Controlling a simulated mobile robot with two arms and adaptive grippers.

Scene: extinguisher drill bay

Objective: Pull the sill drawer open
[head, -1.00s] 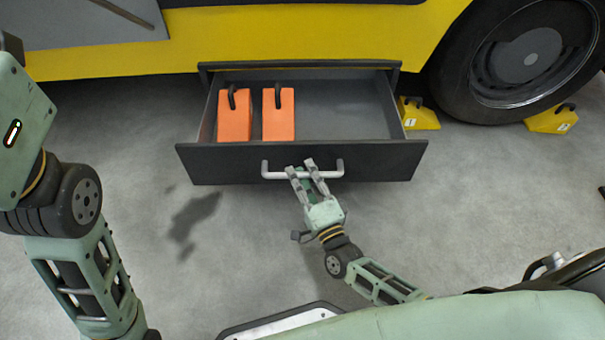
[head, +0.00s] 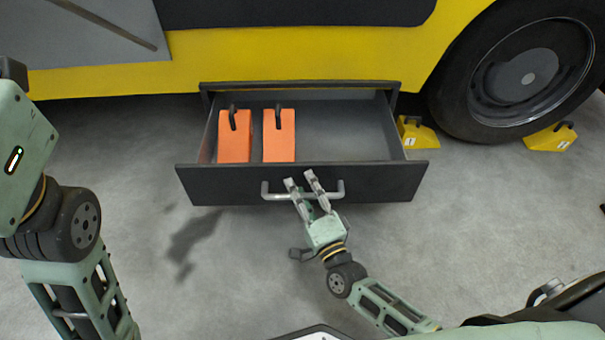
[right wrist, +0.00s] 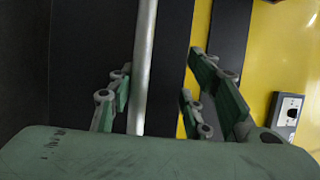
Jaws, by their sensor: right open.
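The sill drawer (head: 230,184) stands pulled out below the yellow vehicle side, its inside showing. Its silver bar handle (head: 272,195) runs across the dark front; the bar also shows in the right wrist view (right wrist: 144,60). My right gripper (head: 304,180) is open at the handle. In the right wrist view its fingers (right wrist: 155,95) lie either side of the bar, apart from it, with the bar closer to the left finger. My left arm shows at the left edge of the head view, but its gripper is out of sight.
Two orange wedge blocks (head: 235,140) with dark handles lie in the drawer's left half; its right half is empty. Yellow chocks (head: 417,136) sit by the wheel (head: 525,75) at the right. The grey floor (head: 480,230) before the drawer is mostly clear.

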